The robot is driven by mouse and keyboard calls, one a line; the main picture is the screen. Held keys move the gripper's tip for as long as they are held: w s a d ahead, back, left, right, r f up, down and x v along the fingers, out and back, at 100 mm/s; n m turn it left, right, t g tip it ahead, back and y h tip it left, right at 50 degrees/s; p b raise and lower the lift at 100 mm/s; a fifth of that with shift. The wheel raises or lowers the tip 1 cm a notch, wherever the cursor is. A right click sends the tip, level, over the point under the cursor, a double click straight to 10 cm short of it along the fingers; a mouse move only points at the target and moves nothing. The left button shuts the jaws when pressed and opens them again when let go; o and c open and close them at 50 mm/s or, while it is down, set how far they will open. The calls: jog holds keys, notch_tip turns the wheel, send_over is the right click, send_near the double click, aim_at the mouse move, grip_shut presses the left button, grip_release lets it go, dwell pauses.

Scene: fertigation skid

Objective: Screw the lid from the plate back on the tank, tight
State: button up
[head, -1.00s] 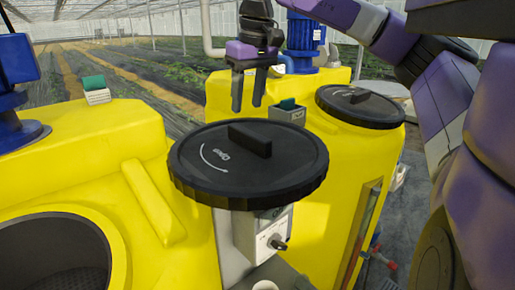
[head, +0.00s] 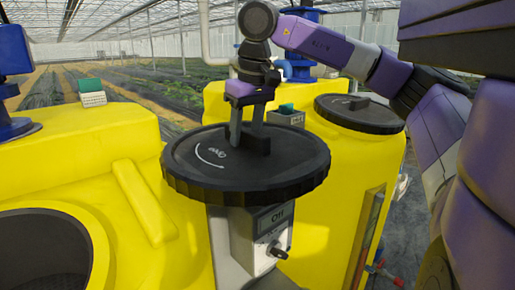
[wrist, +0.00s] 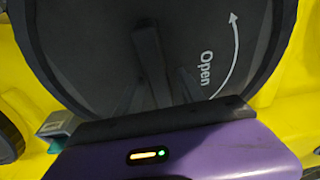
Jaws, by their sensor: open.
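The black lid (head: 200,175) with a raised bar grip and the word "Open" lies flat above a grey post; the plate under it is hidden. It fills much of the wrist view (wrist: 90,50). My gripper (head: 246,145) is open and points down at the middle of the lid. In the wrist view its fingers (wrist: 157,90) stand on either side of the bar grip (wrist: 148,55); contact with it cannot be told. The left yellow tank (head: 125,215) has a wide open round mouth (head: 45,250) at the lower left.
A second yellow tank (head: 320,185) on the right carries its own black lid (head: 360,112). A grey switch box (head: 268,232) marked "Off" with a knob sits under the lid's front edge. Blue pump parts (head: 15,75) stand at the far left.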

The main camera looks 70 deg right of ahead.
jog(key=shift+f, duration=0.25)
grip_shut()
jog(key=shift+r, duration=0.1)
jog(key=shift+w+d+p+v, duration=0.1)
jog(key=shift+w+p+v, duration=0.05)
jog(key=shift+p+v, duration=0.6)
jog(key=shift+w+d+p+v, duration=0.15)
jog(key=shift+p+v, duration=0.35)
jog(key=shift+v, duration=0.5)
jog(key=shift+w+p+v, duration=0.15)
jog(key=shift+p+v, duration=0.5)
jog(key=shift+v, duration=0.2)
jog(key=shift+d, duration=0.1)
